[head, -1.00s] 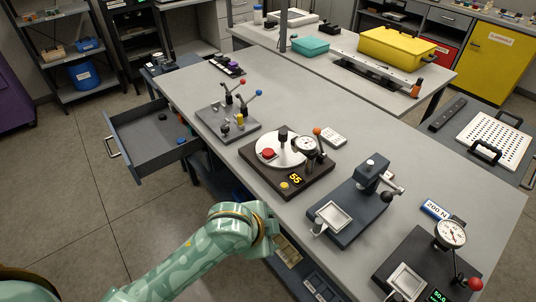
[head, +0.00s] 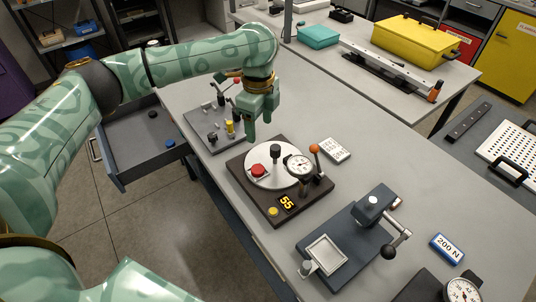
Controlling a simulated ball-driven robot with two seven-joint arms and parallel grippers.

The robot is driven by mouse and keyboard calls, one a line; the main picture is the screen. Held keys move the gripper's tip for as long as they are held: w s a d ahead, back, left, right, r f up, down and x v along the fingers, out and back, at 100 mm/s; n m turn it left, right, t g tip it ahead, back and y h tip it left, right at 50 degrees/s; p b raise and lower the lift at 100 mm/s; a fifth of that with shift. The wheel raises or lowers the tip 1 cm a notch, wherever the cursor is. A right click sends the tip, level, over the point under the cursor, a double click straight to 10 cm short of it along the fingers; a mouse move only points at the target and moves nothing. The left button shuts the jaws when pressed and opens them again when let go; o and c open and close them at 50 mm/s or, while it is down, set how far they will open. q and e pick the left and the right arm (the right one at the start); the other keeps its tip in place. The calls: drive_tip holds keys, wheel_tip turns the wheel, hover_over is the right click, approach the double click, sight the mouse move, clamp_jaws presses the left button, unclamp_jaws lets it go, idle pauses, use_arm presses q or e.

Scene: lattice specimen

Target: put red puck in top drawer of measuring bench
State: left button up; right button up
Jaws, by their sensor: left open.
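The red puck (head: 259,170) lies on the round white plate (head: 272,180) of a dark measuring device, near the plate's left edge. My left gripper (head: 261,131) is open and empty, pointing down above the bench behind the plate, apart from the puck. The measuring bench (head: 222,177) has a top drawer (head: 120,181) pulled out at its left side. Small dark and blue pieces lie inside the drawer, and my left arm covers its back part. My right gripper does not show.
A dial gauge (head: 299,165), an orange-knobbed lever (head: 314,148) and a black knob (head: 276,151) stand close around the puck. A lever fixture (head: 212,128) is partly behind my arm. A press (head: 351,238) stands at the front right.

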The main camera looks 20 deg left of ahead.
use_arm(q)
drive_tip(key=b, duration=0.2)
approach(257, 170)
drive_tip(key=shift+w+f+b, duration=0.65)
drive_tip(key=shift+f+b, duration=0.1)
drive_tip(key=shift+f, duration=0.2)
drive_tip(key=shift+s+f, duration=0.1)
drive_tip(key=shift+f, duration=0.6)
drive_tip(key=shift+s+f+b, duration=0.1)
drive_tip(key=shift+f+b, duration=0.05)
drive_tip(key=shift+b, duration=0.15)
drive_tip(key=f+b, duration=0.1)
drive_tip(key=f, duration=0.1)
drive_tip(key=f+b, duration=0.1)
drive_tip(key=f, duration=0.2)
drive_tip(key=shift+s+a, duration=0.1)
drive_tip(key=shift+s, duration=0.15)
drive_tip(key=shift+s+f, duration=0.1)
drive_tip(key=shift+s, duration=0.1)
drive_tip(key=c, duration=0.5)
drive_tip(key=o, duration=0.5)
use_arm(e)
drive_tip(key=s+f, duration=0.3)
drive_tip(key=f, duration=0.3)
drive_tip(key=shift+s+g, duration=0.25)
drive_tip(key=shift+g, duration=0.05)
